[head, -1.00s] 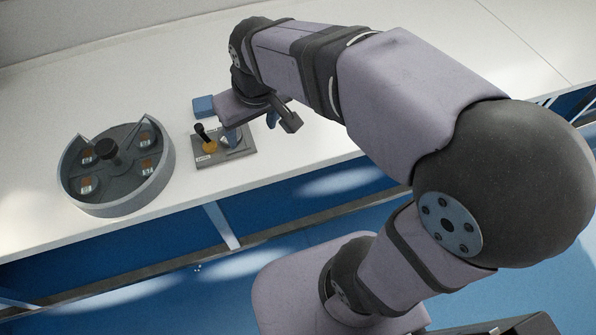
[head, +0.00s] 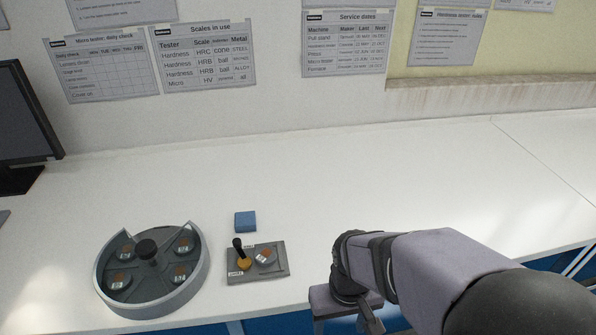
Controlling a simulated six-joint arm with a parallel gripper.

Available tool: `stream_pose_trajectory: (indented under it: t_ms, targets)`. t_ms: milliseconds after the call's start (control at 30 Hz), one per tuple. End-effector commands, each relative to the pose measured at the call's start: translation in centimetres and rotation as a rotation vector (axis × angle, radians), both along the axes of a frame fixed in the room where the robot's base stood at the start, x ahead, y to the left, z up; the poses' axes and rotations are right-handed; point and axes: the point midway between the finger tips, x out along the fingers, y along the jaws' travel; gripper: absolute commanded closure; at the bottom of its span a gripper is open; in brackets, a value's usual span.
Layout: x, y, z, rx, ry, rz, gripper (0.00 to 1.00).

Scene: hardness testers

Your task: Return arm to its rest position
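My gripper (head: 345,322) is low in the head view, right of the small grey plate and near the bench's front edge. Its fingertips are cut off or hidden at the bottom, so I cannot tell if it is open or shut. The grey plate (head: 277,273) lies on the white bench. It carries a black-handled piece with a yellow base (head: 243,262) and a round metal sample with a copper-coloured centre (head: 265,256).
A round grey tray (head: 199,283) with a black centre knob and several samples sits left of the plate. A blue block (head: 245,221) lies behind the plate. A monitor (head: 25,120) stands far left. Sheets hang on the wall. The bench's right back is clear.

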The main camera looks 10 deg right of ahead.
Motion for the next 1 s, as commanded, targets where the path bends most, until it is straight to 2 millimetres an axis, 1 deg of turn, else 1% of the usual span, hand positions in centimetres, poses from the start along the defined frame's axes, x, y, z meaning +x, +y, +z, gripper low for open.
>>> stream_pose_trajectory:
  t_ms: [33, 167, 400, 500, 600, 733, 1000]
  targets:
    - [0.0, 0.0, 1.3, 0.0, -0.001, 0.001, 0.38]
    - [0.0, 0.0, 4.0, 0.0, -0.001, 0.001, 0.38]
    - [0.0, 0.0, 10.2, 0.0, -0.001, 0.003, 0.38]
    - [0.1, 0.0, 12.4, 0.0, -0.001, 0.004, 0.38]
    - [0.1, 0.0, 14.0, 0.0, -0.001, 0.004, 0.38]
    - [0.0, 0.0, 14.8, 0.0, -0.001, 0.004, 0.38]
    - [0.0, 0.0, 14.6, 0.0, 0.0, 0.004, 0.38]
